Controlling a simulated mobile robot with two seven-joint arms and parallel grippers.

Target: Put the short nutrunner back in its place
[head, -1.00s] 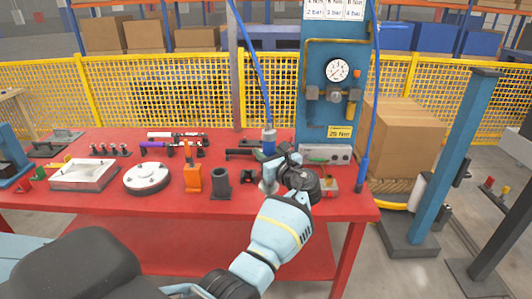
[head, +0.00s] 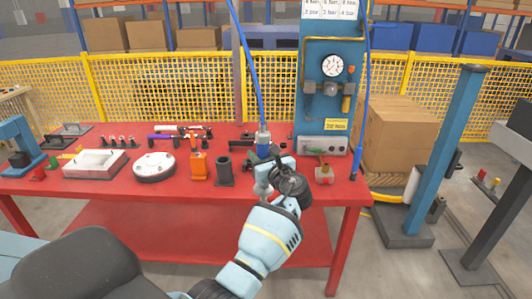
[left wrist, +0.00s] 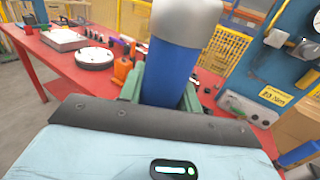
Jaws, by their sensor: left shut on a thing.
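The short nutrunner, a blue cylinder with a pale grey end (head: 263,141), stands roughly upright in my left gripper (head: 272,166), over the right part of the red bench. A blue hose rises from its top. In the left wrist view the nutrunner (left wrist: 170,72) fills the middle, between the greenish fingers of my left gripper (left wrist: 163,98), which are shut on it. Its lower end is hidden behind my gripper and wrist in the head view. A dark grey open-topped cup (head: 223,170) stands empty-looking to its left. My right gripper is not in view.
An orange tool (head: 198,166), round white plate (head: 154,167) and pale block (head: 95,163) stand left on the red bench (head: 120,190). A blue panel with a gauge (head: 332,66) stands behind right. A red-and-grey valve piece (head: 324,173) is right of my gripper.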

